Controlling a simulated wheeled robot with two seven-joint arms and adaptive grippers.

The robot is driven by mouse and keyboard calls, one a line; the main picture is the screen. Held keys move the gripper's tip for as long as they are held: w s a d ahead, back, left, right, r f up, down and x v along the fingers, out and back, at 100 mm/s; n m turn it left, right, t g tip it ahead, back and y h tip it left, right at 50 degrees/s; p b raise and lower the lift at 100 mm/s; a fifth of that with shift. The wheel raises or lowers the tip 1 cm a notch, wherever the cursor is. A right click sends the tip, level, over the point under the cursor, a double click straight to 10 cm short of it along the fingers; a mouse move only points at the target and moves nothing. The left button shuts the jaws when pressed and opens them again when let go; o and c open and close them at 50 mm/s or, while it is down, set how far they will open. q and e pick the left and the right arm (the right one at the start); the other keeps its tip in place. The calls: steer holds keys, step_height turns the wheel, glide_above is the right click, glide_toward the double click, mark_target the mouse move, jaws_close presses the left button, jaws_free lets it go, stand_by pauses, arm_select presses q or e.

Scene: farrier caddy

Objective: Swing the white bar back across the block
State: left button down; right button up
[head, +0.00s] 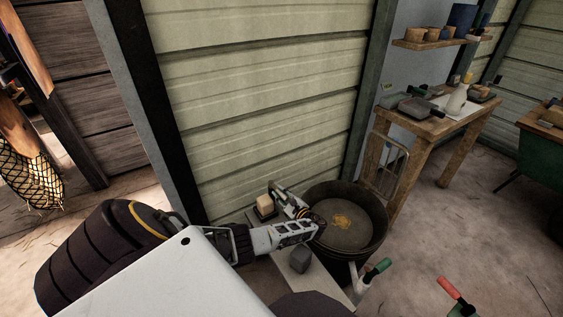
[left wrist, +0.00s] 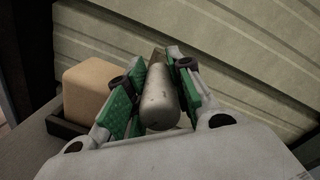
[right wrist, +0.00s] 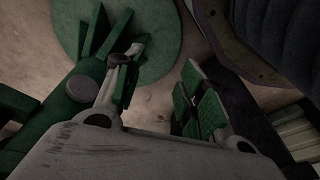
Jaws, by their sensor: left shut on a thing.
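A tan block (head: 265,203) sits in a dark tray on a low grey bench beside the wall. It also shows at the left of the left wrist view (left wrist: 90,88). My left gripper (head: 287,203) is beside the block, on its right in both views. Its green-padded fingers (left wrist: 158,85) are shut on a pale grey, round-ended bar (left wrist: 160,98), seemingly the white bar. The bar lies beside the block, not across it; its far end is hidden between the fingers. My right gripper (right wrist: 160,75) is open and empty, with a green disc and green legs beyond it.
A dark round tub (head: 349,222) stands right of my left gripper. A small grey block (head: 300,259) lies on the bench's near part. Green-handled (head: 377,268) and red-handled (head: 452,289) things are at the lower right. A wooden table (head: 440,122) stands behind; open floor lies right.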

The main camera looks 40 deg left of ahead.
arm_select(q)
steer(key=shift+s+m+t+p, duration=0.3)
steer(key=shift+m+t+p, duration=0.1)
steer(key=shift+t+p, duration=0.25)
arm_select(e)
steer(key=shift+s+d+f, duration=0.15)
steer(key=shift+d+f, duration=0.1)
steer(key=shift+f, duration=0.45)
steer(key=shift+s+d+f, duration=0.2)
steer(key=shift+f, duration=0.55)
steer(key=shift+s+d+f, duration=0.15)
steer(key=shift+d+f, duration=0.1)
steer(key=shift+f, duration=0.45)
arm_select(q)
steer(key=c, duration=1.2)
jaws_free()
steer(key=v, duration=1.2)
steer(key=shift+r, duration=0.15)
